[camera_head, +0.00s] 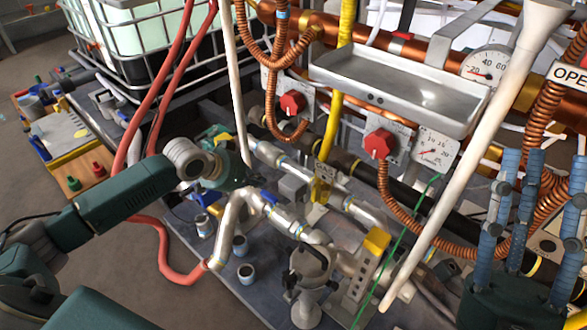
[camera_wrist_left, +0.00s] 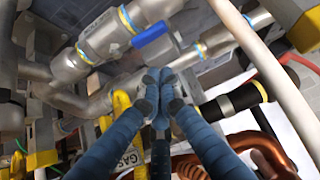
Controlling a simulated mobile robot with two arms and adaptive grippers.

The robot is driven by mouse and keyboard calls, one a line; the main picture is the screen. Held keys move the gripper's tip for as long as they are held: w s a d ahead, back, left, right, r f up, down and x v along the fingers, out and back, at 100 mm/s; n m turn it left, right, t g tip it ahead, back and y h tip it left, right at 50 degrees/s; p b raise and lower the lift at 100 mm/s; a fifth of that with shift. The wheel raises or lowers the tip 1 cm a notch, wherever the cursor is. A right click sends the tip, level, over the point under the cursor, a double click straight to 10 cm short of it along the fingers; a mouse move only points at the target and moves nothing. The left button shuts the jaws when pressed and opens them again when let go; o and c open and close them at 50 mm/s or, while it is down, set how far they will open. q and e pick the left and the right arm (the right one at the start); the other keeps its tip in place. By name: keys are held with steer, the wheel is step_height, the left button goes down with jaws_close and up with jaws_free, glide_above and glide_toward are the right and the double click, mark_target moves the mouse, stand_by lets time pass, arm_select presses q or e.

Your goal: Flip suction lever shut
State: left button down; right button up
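A blue lever (camera_head: 268,197) sits on a silver pipe valve in the middle of the bench. A blue lever on a silver pipe also shows in the left wrist view (camera_wrist_left: 150,34), just beyond my fingertips.
Silver pipes (camera_head: 310,235) crowd the bench around the lever. A yellow-topped post (camera_head: 376,240) and a grey clamp-like fitting (camera_head: 308,268) stand to the right. A red hose (camera_head: 165,260) curves at the left. A grey tray (camera_head: 385,85) and red knobs (camera_head: 380,143) are behind.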

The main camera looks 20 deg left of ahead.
arm_select(q)
steer(key=shift+a+f+g, duration=0.15)
steer(key=shift+a+g, duration=0.15)
steer(key=shift+a, duration=0.25)
steer(key=shift+s, duration=0.1)
